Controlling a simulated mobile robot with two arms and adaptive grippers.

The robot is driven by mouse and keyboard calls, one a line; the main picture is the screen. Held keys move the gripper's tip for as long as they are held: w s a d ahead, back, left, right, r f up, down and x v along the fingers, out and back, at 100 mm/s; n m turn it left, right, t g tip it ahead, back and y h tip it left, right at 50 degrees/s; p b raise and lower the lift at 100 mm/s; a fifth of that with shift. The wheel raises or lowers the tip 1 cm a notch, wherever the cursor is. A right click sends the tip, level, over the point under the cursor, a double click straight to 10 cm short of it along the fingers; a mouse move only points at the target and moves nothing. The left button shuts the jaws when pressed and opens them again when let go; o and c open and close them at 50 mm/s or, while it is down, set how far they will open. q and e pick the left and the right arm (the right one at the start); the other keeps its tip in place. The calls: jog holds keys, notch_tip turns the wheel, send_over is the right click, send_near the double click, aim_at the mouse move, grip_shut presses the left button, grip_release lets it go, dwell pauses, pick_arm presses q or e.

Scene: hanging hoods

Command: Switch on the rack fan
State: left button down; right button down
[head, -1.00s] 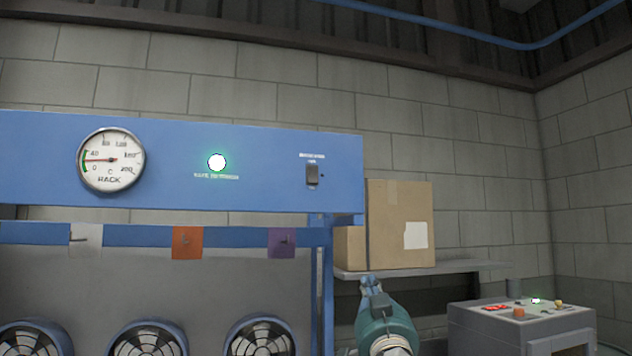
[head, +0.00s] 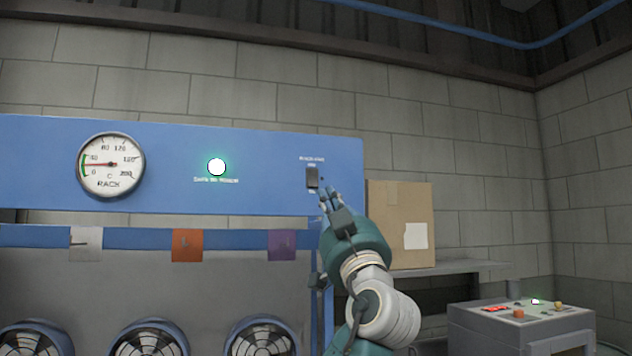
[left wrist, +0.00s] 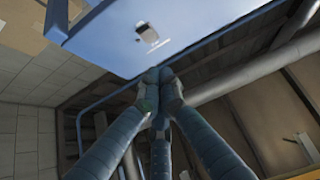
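The dark rocker switch (head: 312,178) is at the right end of the blue panel (head: 260,185), under small white lettering that I cannot read surely. In the left wrist view the switch (left wrist: 142,33) shows near the top of the blue panel face. My left gripper (head: 327,190) is raised just below and right of the switch in the head view. Its fingers are drawn together at the tips (left wrist: 160,76), with nothing between them, and I see a gap to the switch in the wrist view. My right gripper is not in view.
A round RACK gauge (head: 110,164) and a glowing white-green lamp (head: 216,167) are on the panel. White, orange and purple tags hang below, above several round fans (head: 260,340). A cardboard box (head: 402,215) stands on a shelf to the right, with a control box (head: 520,320) beyond.

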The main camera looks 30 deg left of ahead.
aim_at(311, 175)
pick_arm(q)
jog(key=p+x, duration=0.1)
jog(key=x, duration=0.2)
jog(key=f+p+x, duration=0.1)
jog(key=p+x, duration=0.1)
jog(key=x, duration=0.1)
jog(key=w+a+f+p+x, duration=0.1)
jog(key=x, duration=0.2)
jog(key=shift+w+a+r+p, duration=0.1)
jog(key=shift+a+r+p, duration=0.15)
jog(key=shift+p, duration=0.05)
jog(key=shift+w+a+f, duration=0.15)
jog(key=shift+w+a, duration=0.05)
jog(key=shift+d, duration=0.1)
